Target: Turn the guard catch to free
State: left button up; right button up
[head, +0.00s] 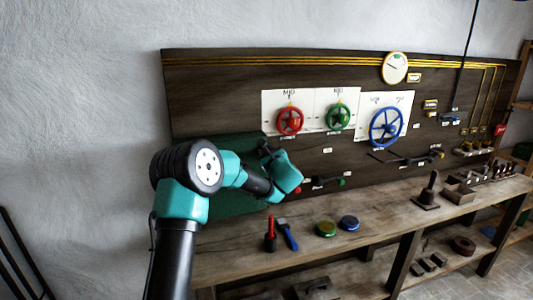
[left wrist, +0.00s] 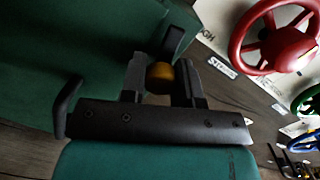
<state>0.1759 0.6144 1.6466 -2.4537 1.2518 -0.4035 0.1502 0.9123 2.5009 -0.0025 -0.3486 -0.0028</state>
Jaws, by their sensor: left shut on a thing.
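The guard is a dark green panel (head: 228,150) on the left part of the board in the head view, partly hidden by my arm. In the left wrist view the green panel (left wrist: 60,40) fills the upper left. A round orange-yellow knob (left wrist: 159,76), which looks like the guard catch, sits at its edge. My left gripper (left wrist: 160,82) is shut on this knob, with one black finger on each side. In the head view my left gripper (head: 265,148) is at the panel's right side and the knob is hidden. My right gripper is not in view.
Red (head: 290,120), green (head: 338,117) and blue (head: 386,127) handwheels are on the board to the right. A dark bar (left wrist: 68,106) stands beside the gripper. The bench (head: 370,222) below holds a red-handled tool (head: 270,238), a blue-handled tool (head: 288,235) and round tins (head: 326,229).

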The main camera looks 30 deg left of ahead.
pick_arm(q)
jog(key=shift+m, duration=1.4)
jog(key=o, duration=0.9)
jog(key=v, duration=1.7)
jog(key=shift+s+f, duration=0.1)
jog(key=shift+s, duration=0.15)
